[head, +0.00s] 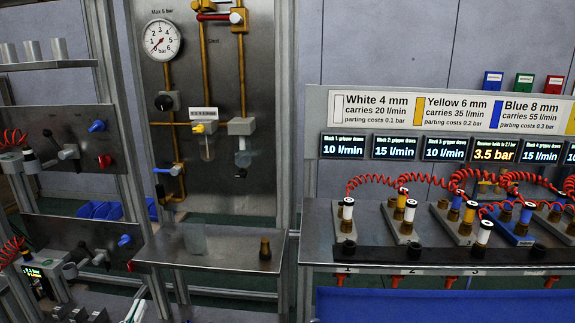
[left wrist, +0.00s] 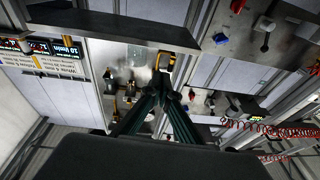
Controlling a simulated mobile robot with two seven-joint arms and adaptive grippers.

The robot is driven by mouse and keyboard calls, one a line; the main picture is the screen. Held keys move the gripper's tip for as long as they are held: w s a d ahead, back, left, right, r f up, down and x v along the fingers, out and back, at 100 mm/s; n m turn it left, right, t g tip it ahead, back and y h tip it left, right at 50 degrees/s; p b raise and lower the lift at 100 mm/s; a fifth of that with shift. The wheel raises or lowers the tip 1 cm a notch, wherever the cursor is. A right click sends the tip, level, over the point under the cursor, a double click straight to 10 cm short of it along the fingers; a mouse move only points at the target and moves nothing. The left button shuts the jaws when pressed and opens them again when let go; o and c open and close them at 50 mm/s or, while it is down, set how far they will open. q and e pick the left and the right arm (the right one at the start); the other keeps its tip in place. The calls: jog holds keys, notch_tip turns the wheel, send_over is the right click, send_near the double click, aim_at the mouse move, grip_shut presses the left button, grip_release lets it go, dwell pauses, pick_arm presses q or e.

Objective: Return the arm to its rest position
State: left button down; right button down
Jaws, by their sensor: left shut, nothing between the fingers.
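My left gripper (left wrist: 165,76) shows in the left wrist view with its two dark fingers brought together at the tips. Nothing is held between them. Behind the fingertips is the bench and panel area, seen at a steep tilt; no contact with it can be made out. In the head view I cannot clearly pick out the left gripper; a small pale part at the bottom left edge is too cut off to tell. My right gripper is in neither view.
A pressure gauge (head: 162,40) and brass pipes are on the middle panel. A small steel shelf (head: 215,257) bears a dark brass-topped part (head: 265,248). At right a bench holds several valve blocks with red coiled hoses (head: 375,181). Red coils (left wrist: 270,130) also show in the wrist view.

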pick_arm(q)
jog(key=s+d+f+m+g+h, duration=0.1)
jog(key=s+d+f+g, duration=0.4)
jog(key=s+f, duration=0.5)
jog(key=s+d+f+m+g+h, duration=0.1)
jog(key=s+d+f+m+g, duration=0.2)
jog(key=f, duration=1.3)
jog(key=s+d+g+p, duration=0.1)
jog(key=s+d+g, duration=0.1)
jog(key=s+d, duration=0.3)
jog(key=shift+s+d+f, duration=0.3)
jog(key=shift+s+f, duration=0.1)
jog(key=shift+s, duration=1.1)
